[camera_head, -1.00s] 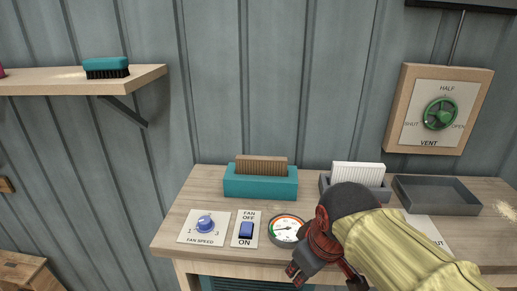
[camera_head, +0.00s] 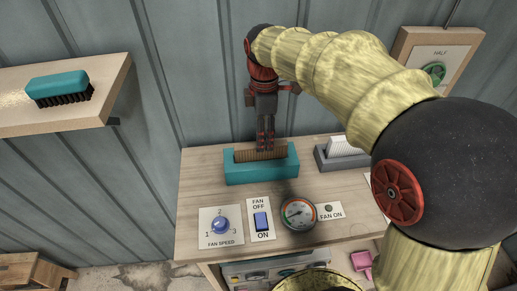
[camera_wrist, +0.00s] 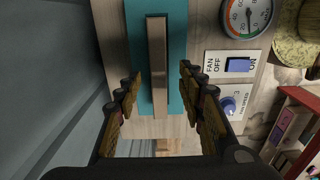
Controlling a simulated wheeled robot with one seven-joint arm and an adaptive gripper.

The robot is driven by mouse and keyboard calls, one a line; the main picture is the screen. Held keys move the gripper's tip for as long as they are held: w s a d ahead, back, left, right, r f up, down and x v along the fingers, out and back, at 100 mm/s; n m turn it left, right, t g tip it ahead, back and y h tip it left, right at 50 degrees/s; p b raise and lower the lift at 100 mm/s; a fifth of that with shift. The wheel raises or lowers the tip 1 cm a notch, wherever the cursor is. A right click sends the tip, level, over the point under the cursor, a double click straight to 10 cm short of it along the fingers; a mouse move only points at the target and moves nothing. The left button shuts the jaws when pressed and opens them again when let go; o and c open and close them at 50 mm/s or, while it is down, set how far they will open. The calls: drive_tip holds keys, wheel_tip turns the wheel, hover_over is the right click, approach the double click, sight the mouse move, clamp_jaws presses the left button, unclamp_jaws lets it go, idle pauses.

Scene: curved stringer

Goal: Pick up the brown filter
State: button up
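The brown filter (camera_head: 245,156) stands upright in a teal holder (camera_head: 262,171) on the wooden workbench. In the wrist view the filter (camera_wrist: 157,65) is a long narrow brown strip over the teal holder (camera_wrist: 178,30). My gripper (camera_head: 265,148) points down over the filter, its fingertips close to the filter's top. In the wrist view my gripper (camera_wrist: 160,85) is open, with one finger on each side of the filter and gaps between. The fingers hide a small part of the filter in the head view.
A grey tray with a white filter (camera_head: 346,145) stands to the right. In front of the teal holder are a fan speed knob (camera_head: 220,225), a fan switch (camera_head: 261,219) and a gauge (camera_head: 299,214). A teal brush (camera_head: 57,88) sits on a shelf at left.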

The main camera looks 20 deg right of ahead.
sight(261, 156)
drive_tip(key=shift+w+f+p, duration=0.15)
drive_tip(key=shift+f+p, duration=0.55)
drive_tip(key=shift+f, duration=2.45)
drive_tip(key=shift+c, duration=0.9)
drive_tip(key=c, duration=0.7)
clamp_jaws()
